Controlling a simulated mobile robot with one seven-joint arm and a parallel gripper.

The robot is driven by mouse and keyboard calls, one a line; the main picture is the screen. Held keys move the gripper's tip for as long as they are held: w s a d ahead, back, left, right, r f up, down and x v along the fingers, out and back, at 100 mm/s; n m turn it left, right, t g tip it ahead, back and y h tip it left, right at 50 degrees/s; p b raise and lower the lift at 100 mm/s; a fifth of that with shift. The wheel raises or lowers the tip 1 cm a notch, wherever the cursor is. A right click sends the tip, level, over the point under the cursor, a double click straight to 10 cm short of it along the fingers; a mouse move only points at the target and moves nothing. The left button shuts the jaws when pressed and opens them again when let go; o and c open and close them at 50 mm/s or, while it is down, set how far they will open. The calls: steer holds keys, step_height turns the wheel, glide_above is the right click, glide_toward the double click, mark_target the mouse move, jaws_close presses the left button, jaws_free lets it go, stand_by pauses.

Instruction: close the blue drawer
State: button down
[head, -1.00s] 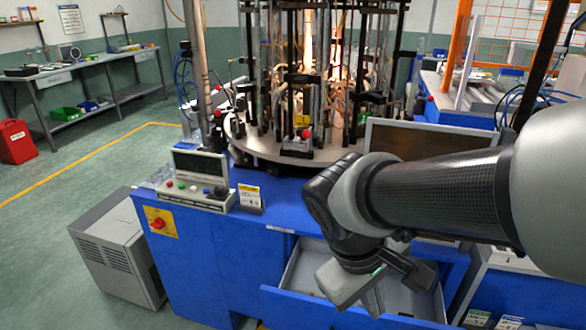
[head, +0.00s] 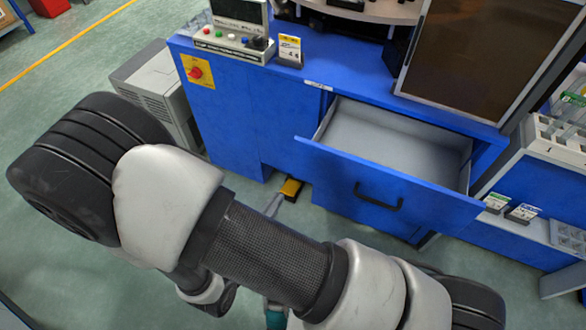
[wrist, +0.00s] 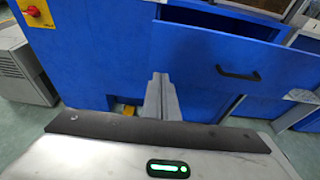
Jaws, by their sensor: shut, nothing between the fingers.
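The blue drawer (head: 340,172) stands pulled out of the blue cabinet in the head view. Its pale grey inside looks empty, and a black handle (head: 378,196) is on its front. In the wrist view the drawer front (wrist: 200,62) and its handle (wrist: 238,75) lie ahead and to the right. My gripper (wrist: 160,82) is shut and empty, its two fingers together, left of the handle. In the head view its fingers (head: 274,204) show partly beyond my arm, low and left of the drawer front. I cannot tell whether they touch the drawer.
A yellow pedal (head: 291,188) is on the floor by the cabinet base. A red switch on a yellow plate (head: 195,71) and a grey box unit (head: 160,88) are at the left. A dark screen (head: 475,55) stands above the drawer. Green floor is clear in front.

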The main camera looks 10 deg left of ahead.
steer(key=b, duration=0.2)
glide_toward(303, 160)
steer(key=x, duration=0.5)
steer(key=shift+f, duration=0.35)
steer(key=shift+w+d+r, duration=0.1)
steer(key=shift+w, duration=0.4)
